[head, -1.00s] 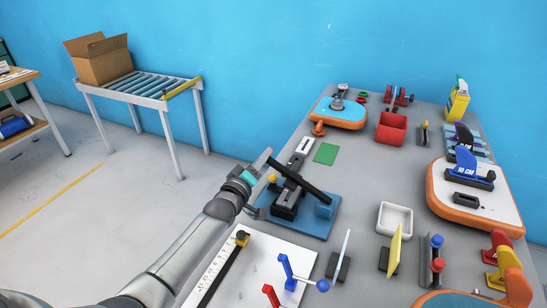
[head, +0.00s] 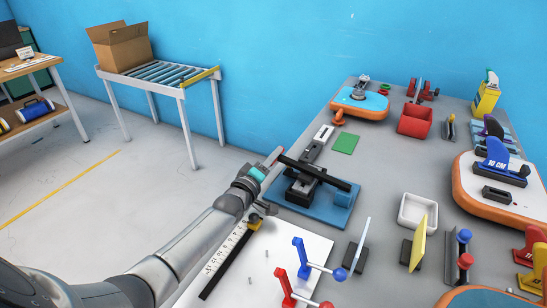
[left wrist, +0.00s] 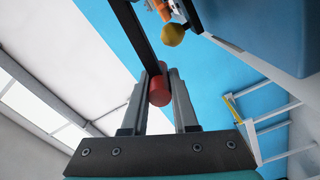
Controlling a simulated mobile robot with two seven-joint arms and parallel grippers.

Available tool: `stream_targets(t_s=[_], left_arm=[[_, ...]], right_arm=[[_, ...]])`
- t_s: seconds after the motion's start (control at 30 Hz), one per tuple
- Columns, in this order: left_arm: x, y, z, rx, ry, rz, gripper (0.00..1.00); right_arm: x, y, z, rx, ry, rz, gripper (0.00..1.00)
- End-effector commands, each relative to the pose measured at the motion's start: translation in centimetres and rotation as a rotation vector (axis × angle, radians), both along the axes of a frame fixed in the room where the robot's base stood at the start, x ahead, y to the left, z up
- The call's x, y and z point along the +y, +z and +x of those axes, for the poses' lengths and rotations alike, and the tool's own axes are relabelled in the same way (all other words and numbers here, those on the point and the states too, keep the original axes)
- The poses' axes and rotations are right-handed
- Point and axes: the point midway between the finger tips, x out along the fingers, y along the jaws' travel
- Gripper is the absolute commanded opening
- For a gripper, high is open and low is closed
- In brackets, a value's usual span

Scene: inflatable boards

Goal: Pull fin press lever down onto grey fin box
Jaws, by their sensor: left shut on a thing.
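The fin press stands on a blue base plate (head: 300,211) on the near left of the table. Its black lever (head: 318,172) slants from a pivot block at the right up toward a red handle at the left. My left gripper (head: 268,164) is shut on that red handle. The left wrist view shows the red handle (left wrist: 159,92) between the two fingers, with the black lever (left wrist: 138,35) beyond. A dark body with a small grey part, likely the fin box (head: 300,187), sits under the lever. The lever partly hides it, and contact cannot be told. My right gripper is not in view.
A ruler board (head: 285,240) with blue and red levers lies in front of the press. A white tray (head: 418,212) and a yellow fin (head: 424,243) stand to the right. A green mat (head: 346,144) lies behind. The left table edge is close to my arm.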

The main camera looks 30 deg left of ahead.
Motion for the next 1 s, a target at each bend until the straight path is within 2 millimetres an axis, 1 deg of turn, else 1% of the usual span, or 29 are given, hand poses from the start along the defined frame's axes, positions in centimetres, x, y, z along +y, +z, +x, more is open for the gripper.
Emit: stream_targets(t_s=[0.1,0.13,0.37,0.63,0.73,0.87,1.0], left_arm=[[0.0,0.0,0.0,0.000,0.000,0.003,0.00],[0.0,0.0,0.0,0.000,-0.001,0.003,0.31],[0.0,0.0,0.0,0.000,0.000,0.002,0.56],[0.0,0.1,0.0,0.000,0.000,0.001,0.57],[0.0,0.9,0.0,-0.001,0.000,0.000,0.57],[0.0,3.2,0.0,-0.005,0.000,0.000,0.57],[0.0,6.7,0.0,-0.005,0.000,0.000,0.57]], right_arm=[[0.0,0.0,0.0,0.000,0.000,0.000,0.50],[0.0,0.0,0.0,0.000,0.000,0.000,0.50],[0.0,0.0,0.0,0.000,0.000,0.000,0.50],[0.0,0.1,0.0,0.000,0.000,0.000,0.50],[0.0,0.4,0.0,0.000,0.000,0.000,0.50],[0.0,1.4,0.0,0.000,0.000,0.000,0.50],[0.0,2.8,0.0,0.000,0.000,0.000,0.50]])
